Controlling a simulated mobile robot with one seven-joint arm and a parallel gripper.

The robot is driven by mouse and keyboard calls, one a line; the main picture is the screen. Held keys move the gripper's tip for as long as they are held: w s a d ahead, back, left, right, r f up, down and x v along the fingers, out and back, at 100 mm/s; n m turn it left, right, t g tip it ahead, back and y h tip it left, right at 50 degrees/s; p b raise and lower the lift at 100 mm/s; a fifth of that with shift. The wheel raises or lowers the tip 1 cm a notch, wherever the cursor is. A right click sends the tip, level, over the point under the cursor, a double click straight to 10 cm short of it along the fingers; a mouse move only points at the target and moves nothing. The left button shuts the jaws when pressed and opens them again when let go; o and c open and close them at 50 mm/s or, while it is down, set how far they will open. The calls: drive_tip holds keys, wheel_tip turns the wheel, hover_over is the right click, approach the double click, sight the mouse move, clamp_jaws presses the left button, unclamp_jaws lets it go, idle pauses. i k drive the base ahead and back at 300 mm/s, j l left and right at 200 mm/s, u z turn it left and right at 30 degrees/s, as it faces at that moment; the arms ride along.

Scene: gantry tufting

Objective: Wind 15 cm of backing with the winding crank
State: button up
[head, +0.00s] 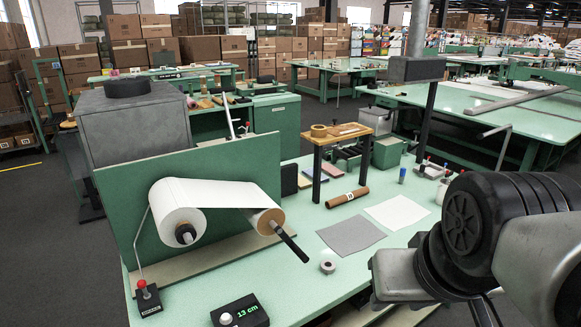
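A white backing roll (175,207) sits on the left of a green upright panel (120,200). A white sheet (222,193) runs from it to a brown take-up core (263,219) on the right. A black bar, apparently the winding crank (291,244), sticks out from this core, slanting down to the right. A black counter box (240,314) on the table front reads "13 cm" in green. Nothing touches the crank. Part of my arm fills the lower right, apart from the crank; my gripper's fingers cannot be made out.
A red-knobbed black base (147,296) with a bent wire stands left of the counter. A tape roll (328,267), grey sheet (350,235), white sheet (397,212) and brown tube (347,198) lie on the green table. A small wooden stand (341,134) is behind them.

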sight(268, 222)
drive_tip(key=j+u, duration=0.1)
drive_tip(key=u, duration=0.8)
drive_tip(key=i+j+z, duration=0.2)
drive_tip(key=j+z, duration=0.15)
drive_tip(key=j, duration=0.15)
